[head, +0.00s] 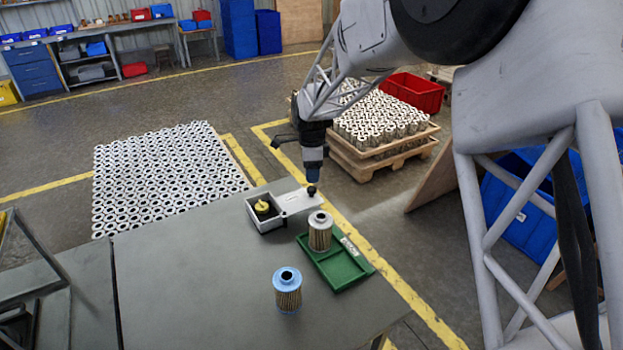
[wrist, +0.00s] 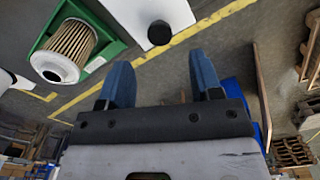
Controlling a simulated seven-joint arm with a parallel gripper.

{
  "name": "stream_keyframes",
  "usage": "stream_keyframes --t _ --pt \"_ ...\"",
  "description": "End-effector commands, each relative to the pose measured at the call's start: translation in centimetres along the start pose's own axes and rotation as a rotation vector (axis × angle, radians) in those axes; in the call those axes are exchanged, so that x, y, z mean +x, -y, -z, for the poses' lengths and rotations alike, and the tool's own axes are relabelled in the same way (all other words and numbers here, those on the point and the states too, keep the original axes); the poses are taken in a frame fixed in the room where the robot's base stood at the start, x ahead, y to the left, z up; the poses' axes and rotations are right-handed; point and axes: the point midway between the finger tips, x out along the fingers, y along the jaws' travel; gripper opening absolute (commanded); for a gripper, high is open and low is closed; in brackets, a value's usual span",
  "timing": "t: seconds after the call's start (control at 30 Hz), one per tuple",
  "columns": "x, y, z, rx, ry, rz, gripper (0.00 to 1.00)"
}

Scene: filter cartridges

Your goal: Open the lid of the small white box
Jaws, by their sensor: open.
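The small white box (head: 266,226) stands at the far edge of the grey table. Its inside shows, with a yellow and black piece (head: 263,208) in it. Its white lid (head: 291,203) juts out from the box to the right, and a black knob (head: 311,190) sits near its outer end. My gripper (head: 313,175) points down just above the knob. In the wrist view my gripper (wrist: 160,78) is open, with nothing between its blue fingers.
A green tray (head: 345,277) with a metal-topped filter cartridge (head: 320,231) stands right of the box. A blue-topped cartridge (head: 287,289) stands nearer on the table (head: 190,280). The left part of the table is clear. Pallets of cartridges are on the floor beyond.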

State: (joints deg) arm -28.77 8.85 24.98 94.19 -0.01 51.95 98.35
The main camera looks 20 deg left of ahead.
Motion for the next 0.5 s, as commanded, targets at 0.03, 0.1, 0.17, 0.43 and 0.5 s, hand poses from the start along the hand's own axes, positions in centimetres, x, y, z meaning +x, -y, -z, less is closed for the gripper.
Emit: stream_keyframes --t 0.03,0.1,0.17,0.43,0.5 --pt "-0.5 0.0 0.0 0.0 0.0 0.001 0.59" --pt "-1.0 0.0 0.0 0.0 0.0 0.0 0.59" --pt "-1.3 0.0 0.0 0.0 0.0 0.0 0.59" --pt "-1.6 0.0 0.0 0.0 0.0 0.0 0.59" --pt "-1.6 0.0 0.0 0.0 0.0 0.0 0.59"
